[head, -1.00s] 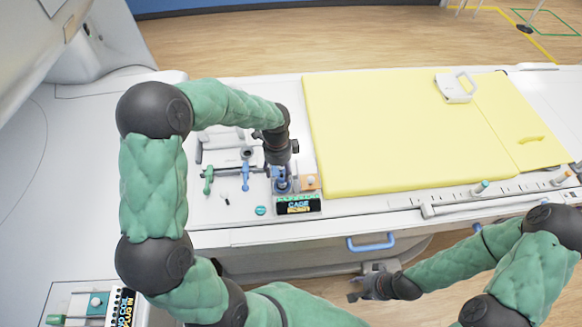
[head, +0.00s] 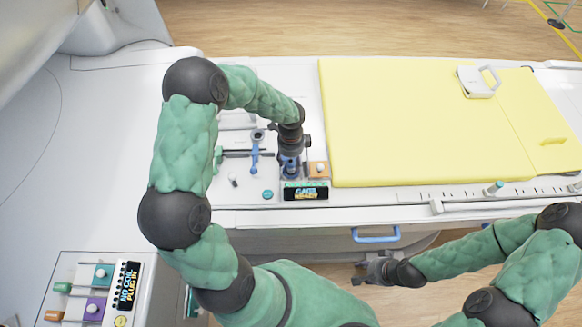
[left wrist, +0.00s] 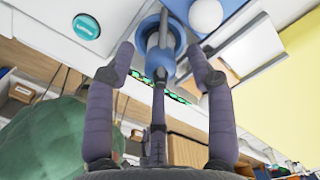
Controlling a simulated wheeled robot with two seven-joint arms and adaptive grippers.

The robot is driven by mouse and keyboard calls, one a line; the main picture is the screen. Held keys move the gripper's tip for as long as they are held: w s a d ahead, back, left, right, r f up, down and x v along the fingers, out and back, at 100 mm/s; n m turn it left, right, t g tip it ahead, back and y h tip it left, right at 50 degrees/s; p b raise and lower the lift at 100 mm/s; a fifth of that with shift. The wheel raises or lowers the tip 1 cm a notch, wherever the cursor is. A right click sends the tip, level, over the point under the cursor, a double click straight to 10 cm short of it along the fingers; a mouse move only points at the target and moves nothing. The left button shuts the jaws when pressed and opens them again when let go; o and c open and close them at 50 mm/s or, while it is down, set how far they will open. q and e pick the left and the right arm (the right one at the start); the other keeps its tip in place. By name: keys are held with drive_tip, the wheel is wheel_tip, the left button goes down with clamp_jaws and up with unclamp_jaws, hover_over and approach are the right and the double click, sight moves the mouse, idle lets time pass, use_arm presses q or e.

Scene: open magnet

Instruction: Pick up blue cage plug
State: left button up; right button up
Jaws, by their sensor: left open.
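The blue cage plug (head: 289,170) stands in its socket beside the orange block, behind the small "CAGE" display (head: 305,193). My left gripper (head: 290,154) is right above it, pointing down, and hides its upper part. In the left wrist view the blue plug (left wrist: 161,62) shows between my two open fingers, with a gap on each side. My left gripper is open and holds nothing. My right gripper (head: 372,269) hangs in front of the table's edge, far from the plug; its fingers are too small to judge.
An orange block with a white knob (head: 319,169) sits close to the plug's right. A teal round button (head: 267,194) and another blue handle (head: 254,155) are to its left. A yellow mat (head: 430,120) covers the table to the right. A "NO COIL" panel (head: 127,285) is at lower left.

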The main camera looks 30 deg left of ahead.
use_arm(q)
wheel_tip(320, 180, down, 3)
drive_tip(key=shift+r, duration=0.2)
drive_tip(key=shift+c, duration=0.3)
clamp_jaws()
drive_tip(key=shift+w+r, duration=0.1)
drive_tip(key=shift+r, duration=0.15)
